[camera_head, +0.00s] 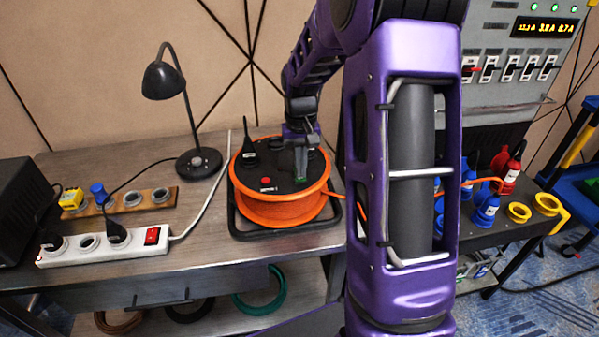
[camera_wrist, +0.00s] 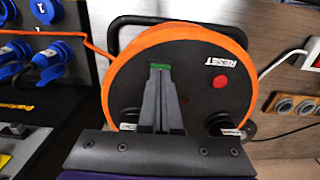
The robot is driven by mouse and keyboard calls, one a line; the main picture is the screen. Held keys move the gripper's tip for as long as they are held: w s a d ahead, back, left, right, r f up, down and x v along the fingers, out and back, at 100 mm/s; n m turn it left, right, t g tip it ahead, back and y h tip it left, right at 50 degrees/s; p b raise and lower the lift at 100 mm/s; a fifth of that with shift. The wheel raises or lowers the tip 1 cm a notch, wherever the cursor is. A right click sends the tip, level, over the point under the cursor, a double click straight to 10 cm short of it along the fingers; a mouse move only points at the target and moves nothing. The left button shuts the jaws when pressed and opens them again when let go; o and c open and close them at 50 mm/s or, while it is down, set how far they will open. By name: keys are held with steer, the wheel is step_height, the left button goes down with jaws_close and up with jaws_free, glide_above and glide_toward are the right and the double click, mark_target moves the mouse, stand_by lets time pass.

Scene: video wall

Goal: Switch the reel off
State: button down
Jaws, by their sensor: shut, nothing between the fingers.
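The orange cable reel (camera_head: 280,208) lies on the bench with its black round face up. The face carries a red button (camera_head: 266,181), marked RESET in the wrist view (camera_wrist: 220,82), and sockets. A small green piece (camera_wrist: 160,67), which looks like a switch, shows at the tips of my gripper (camera_wrist: 162,78). My gripper (camera_head: 300,178) points down over the reel face, shut and empty. Whether the tips touch the green piece I cannot tell. Black plugs stand in the reel, one of them at its back left (camera_head: 249,152); tagged plugs show beside my fingers in the wrist view (camera_wrist: 222,124).
A white power strip (camera_head: 100,252) with a red switch (camera_head: 152,236) lies left of the reel. A wooden socket board (camera_head: 158,197) and a black lamp (camera_head: 198,162) stand behind it. A breaker panel (camera_head: 510,90) and blue plugs (camera_head: 486,210) are at the right.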

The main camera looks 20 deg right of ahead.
step_height(320, 180, up, 7)
steer(key=p, duration=0.4)
steer(key=shift+f, duration=0.1)
stand_by(0.5)
